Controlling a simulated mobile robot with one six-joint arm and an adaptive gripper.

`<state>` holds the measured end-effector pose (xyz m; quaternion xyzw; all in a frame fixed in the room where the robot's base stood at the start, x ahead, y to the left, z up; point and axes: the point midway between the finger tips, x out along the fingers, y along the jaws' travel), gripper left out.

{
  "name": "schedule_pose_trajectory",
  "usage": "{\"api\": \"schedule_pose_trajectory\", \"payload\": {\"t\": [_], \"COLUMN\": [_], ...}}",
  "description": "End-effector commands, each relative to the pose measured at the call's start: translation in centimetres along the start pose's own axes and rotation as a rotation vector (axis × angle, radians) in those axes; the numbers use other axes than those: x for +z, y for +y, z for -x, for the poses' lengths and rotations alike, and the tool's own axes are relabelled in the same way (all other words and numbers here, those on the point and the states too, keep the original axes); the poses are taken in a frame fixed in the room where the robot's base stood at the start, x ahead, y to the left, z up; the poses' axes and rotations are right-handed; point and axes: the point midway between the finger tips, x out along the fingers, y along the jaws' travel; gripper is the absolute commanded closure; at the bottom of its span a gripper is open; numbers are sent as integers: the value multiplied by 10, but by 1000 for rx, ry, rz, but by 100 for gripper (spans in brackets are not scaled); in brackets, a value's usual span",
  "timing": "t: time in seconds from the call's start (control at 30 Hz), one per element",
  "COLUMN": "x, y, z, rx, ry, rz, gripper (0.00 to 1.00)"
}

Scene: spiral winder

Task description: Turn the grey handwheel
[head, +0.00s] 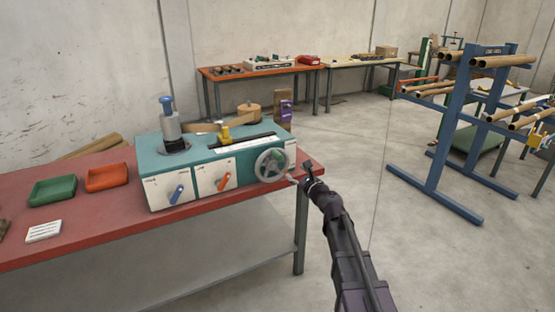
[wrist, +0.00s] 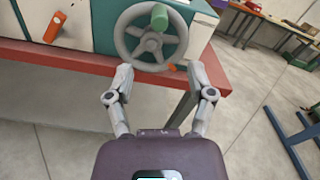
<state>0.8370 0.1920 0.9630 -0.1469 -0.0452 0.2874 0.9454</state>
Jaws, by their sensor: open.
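The grey handwheel (head: 271,165) is on the right end of the front of the teal and white winder (head: 150,165). In the wrist view the handwheel (wrist: 151,37) shows its spokes and a green knob (wrist: 159,16) at the top of its rim. My gripper (head: 300,180) is just right of the handwheel in the head view. In the wrist view my gripper (wrist: 157,70) is open, its two fingers apart below the wheel's lower rim. Nothing is between the fingers. I cannot tell whether a fingertip touches the rim.
The winder stands on a red table (head: 100,225) with a green tray (head: 52,190) and an orange tray (head: 107,177) on its left. Blue and orange levers are on the winder's front. A blue rack (head: 450,130) with tubes stands to the right. Floor between is clear.

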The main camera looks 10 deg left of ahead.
Motion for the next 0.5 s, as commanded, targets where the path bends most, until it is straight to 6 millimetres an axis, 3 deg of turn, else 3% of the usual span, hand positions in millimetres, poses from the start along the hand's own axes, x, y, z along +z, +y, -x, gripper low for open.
{"api": "schedule_pose_trajectory", "payload": {"t": [0.5], "x": [0], "y": [0], "z": [-10], "rx": [3], "ry": [0], "rz": [5], "gripper": [30]}}
